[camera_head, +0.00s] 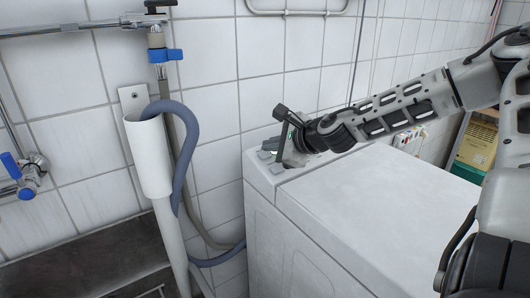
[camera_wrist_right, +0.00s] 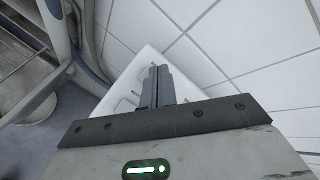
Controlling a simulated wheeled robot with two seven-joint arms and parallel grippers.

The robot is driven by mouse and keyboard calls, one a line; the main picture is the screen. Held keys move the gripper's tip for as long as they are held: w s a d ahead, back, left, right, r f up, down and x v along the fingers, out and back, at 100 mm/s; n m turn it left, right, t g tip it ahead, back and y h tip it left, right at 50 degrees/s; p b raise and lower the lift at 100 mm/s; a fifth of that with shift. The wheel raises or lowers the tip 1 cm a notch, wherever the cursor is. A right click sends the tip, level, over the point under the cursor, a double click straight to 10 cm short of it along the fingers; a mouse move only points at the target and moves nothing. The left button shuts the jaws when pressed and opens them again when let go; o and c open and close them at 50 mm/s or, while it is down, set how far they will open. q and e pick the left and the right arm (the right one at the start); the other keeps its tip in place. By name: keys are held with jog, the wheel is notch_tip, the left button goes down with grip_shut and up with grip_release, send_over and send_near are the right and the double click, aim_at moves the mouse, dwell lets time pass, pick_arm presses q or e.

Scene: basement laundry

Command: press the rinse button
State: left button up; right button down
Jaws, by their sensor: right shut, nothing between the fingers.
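The white washing machine (camera_head: 345,205) stands against the tiled wall in the head view. Its control strip runs along the back of its top and is partly hidden by my right gripper (camera_head: 265,150). The gripper's shut, empty fingers are low over the strip's left end; I cannot tell whether they touch it. In the right wrist view the shut fingers (camera_wrist_right: 160,72) point toward the machine's white corner (camera_wrist_right: 148,57). Small grey pieces show beside the fingers there, but no label is readable, so I cannot tell which is the rinse button. My left gripper is out of view.
A white standpipe (camera_head: 148,155) with a grey-blue drain hose (camera_head: 187,130) stands left of the machine. A yellow and green box (camera_head: 478,145) is on the right. The machine's front top is clear.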

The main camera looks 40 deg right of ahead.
aim_at(274, 165)
jog(key=r+p, duration=0.2)
jog(key=s+r+p, duration=0.1)
jog(key=r+p, duration=0.1)
jog(key=shift+a, duration=0.1)
pick_arm(q)
jog(key=p, duration=0.1)
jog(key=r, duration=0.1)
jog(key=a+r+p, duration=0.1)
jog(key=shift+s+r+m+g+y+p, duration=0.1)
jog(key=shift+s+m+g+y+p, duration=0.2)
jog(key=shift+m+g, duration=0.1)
pick_arm(e)
jog(key=shift+s+r, duration=0.35)
jog(key=shift+r, duration=0.5)
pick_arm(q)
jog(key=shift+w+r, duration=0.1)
